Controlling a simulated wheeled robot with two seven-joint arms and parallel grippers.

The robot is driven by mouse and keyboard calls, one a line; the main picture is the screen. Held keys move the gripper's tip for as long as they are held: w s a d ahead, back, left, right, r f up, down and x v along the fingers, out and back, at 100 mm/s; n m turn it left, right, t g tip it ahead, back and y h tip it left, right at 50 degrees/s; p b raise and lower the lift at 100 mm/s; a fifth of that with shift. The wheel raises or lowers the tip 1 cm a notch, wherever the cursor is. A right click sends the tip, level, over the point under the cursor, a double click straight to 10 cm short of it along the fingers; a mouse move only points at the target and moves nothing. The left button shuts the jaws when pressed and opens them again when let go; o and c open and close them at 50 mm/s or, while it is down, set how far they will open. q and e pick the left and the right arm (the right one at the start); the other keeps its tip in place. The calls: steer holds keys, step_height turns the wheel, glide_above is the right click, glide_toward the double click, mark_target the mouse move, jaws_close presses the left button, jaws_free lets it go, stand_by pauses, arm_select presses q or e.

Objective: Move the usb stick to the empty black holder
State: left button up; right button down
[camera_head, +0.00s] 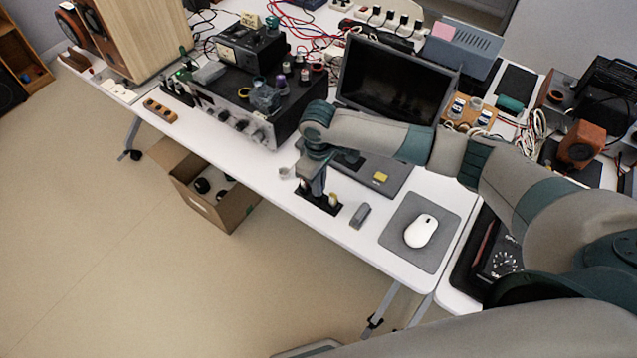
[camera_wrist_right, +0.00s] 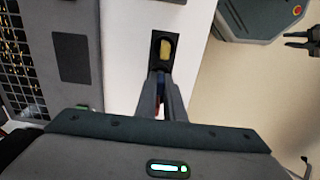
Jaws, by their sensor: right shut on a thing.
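My right gripper (camera_head: 316,195) points down over the black holder (camera_head: 328,208), close to the table's front edge. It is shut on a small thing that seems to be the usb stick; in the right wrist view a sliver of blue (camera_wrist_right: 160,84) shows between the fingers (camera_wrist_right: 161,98). Most of it is hidden by the fingers. A yellowish piece (camera_head: 333,198) stands in the right end of the holder; it also shows in the right wrist view (camera_wrist_right: 165,48). The part of the holder under the fingers is mostly hidden, so I cannot tell whether the stick touches it.
A grey block (camera_head: 360,215) lies right of the holder, before a grey mat with a white mouse (camera_head: 421,230). An open laptop (camera_head: 395,85) stands behind the gripper. A black amplifier (camera_head: 245,110) stands left. An open cardboard box (camera_head: 215,200) is on the floor.

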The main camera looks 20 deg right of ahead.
steer(key=shift+f, duration=0.6)
stand_by(0.6)
steer(key=c, duration=1.8)
jaws_free()
steer(key=shift+o, duration=0.7)
steer(key=shift+o, duration=1.4)
steer(key=shift+r, duration=0.1)
steer(key=shift+r+p, duration=2.45)
steer(key=shift+p, duration=0.25)
